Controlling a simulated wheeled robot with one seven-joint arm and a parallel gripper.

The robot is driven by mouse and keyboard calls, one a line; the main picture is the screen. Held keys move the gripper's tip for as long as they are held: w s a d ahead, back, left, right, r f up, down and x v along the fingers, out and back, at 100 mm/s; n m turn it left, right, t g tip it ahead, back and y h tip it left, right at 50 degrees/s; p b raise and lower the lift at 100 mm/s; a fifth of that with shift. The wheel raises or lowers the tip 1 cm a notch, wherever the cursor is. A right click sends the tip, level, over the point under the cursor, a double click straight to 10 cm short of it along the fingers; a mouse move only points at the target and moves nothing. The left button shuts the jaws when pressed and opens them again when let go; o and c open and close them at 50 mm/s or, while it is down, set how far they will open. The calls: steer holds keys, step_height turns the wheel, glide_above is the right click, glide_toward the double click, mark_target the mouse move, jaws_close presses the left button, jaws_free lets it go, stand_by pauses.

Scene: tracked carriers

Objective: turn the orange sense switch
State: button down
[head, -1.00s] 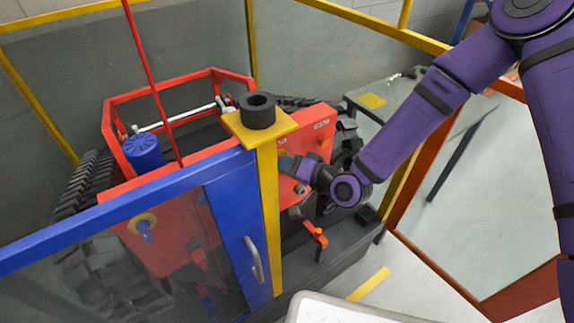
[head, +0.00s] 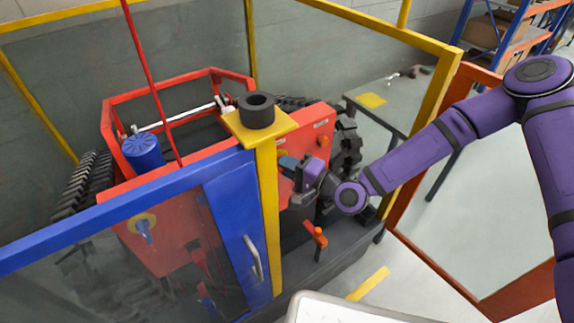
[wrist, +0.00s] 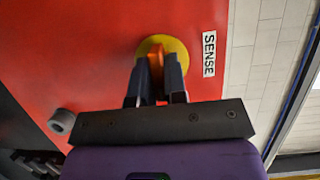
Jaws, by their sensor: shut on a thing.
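The orange sense switch (wrist: 158,84) shows in the wrist view as a narrow orange handle on a round yellow plate (wrist: 172,44), set in a red panel (wrist: 90,45). A white label reading SENSE (wrist: 209,54) is beside the plate. My gripper (wrist: 159,72) is shut on the orange handle, one dark finger on each side, hiding much of it. In the head view my gripper (head: 286,163) is at the red carrier's panel (head: 300,132), and the switch is mostly hidden there.
A yellow post with a black ring (head: 257,111) and a blue door (head: 232,225) stand left of my arm. Another orange handle (head: 320,238) is low on the carrier. A grey knob (wrist: 61,122) sticks out of the panel. An orange-framed clear panel (head: 440,245) stands at the right.

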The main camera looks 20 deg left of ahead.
stand_by(0.4)
steer(key=c, duration=1.2)
jaws_free()
steer(key=shift+o, duration=0.2)
